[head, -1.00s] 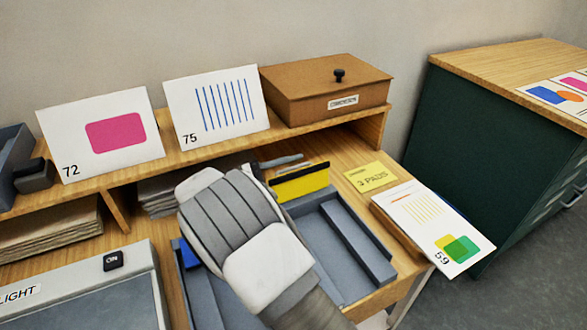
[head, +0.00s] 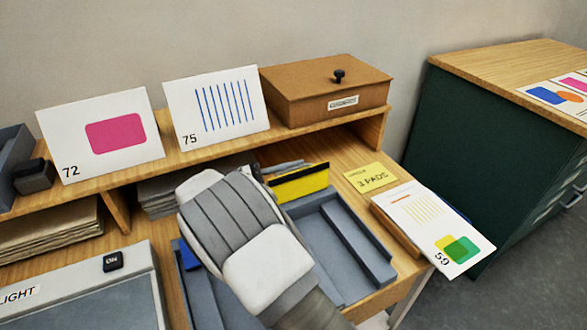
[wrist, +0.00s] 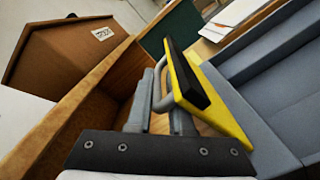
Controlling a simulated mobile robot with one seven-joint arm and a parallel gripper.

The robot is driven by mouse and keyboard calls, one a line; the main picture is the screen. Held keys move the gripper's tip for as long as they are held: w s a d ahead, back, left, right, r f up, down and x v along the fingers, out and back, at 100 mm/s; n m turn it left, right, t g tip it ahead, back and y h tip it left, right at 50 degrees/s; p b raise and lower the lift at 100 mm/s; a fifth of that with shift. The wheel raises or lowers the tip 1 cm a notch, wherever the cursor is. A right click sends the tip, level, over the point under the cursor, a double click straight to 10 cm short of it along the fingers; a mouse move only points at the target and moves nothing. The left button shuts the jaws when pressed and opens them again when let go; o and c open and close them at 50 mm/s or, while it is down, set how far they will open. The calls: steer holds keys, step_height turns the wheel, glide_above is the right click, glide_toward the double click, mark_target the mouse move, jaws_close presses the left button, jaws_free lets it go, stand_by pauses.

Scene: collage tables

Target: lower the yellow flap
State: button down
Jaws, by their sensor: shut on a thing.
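The yellow flap (head: 300,186) stands raised and tilted at the back of a grey tray, with a black strip along its top edge. In the wrist view the flap (wrist: 222,118) is right of my fingers, with a grey bar handle (wrist: 163,72) on its near side. My gripper (wrist: 163,100) is shut on the handle, which passes between its grey fingers. In the head view my gripper (head: 284,167) is just behind the flap, and my wrist hides part of the tray and the hold itself.
The grey tray (head: 322,235) lies in front of the flap. A yellow note (head: 371,177) and a print card (head: 425,222) lie to its right. A shelf (head: 215,143) with cards and a brown box (head: 325,90) runs behind, close to my gripper.

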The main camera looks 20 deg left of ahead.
mark_target(302, 174)
steer(key=shift+a+r+m, duration=0.1)
steer(key=shift+r+m, duration=0.3)
steer(key=shift+r, duration=0.2)
stand_by(0.5)
steer(key=d+m+b, duration=0.1)
steer(key=m, duration=0.1)
steer(key=s+d+m+b, duration=0.1)
steer(key=m+b, duration=0.1)
steer(key=s+d+r+m+b, duration=0.1)
steer(key=m, duration=0.2)
steer(key=shift+s+d, duration=0.1)
steer(key=shift+s, duration=0.15)
steer(key=shift+s+d+f+m+b, duration=0.1)
steer(key=shift+s+d+m+b, duration=0.25)
steer(key=shift+m+b, duration=0.35)
steer(key=shift+s+d+f+m+b, duration=0.1)
steer(key=shift+s+d+m+b, duration=0.1)
steer(key=shift+d+m+b, duration=0.5)
steer(key=shift+s+d+f+m+b, duration=0.1)
steer(key=shift+s+m+b, duration=0.3)
steer(key=shift+m, duration=0.5)
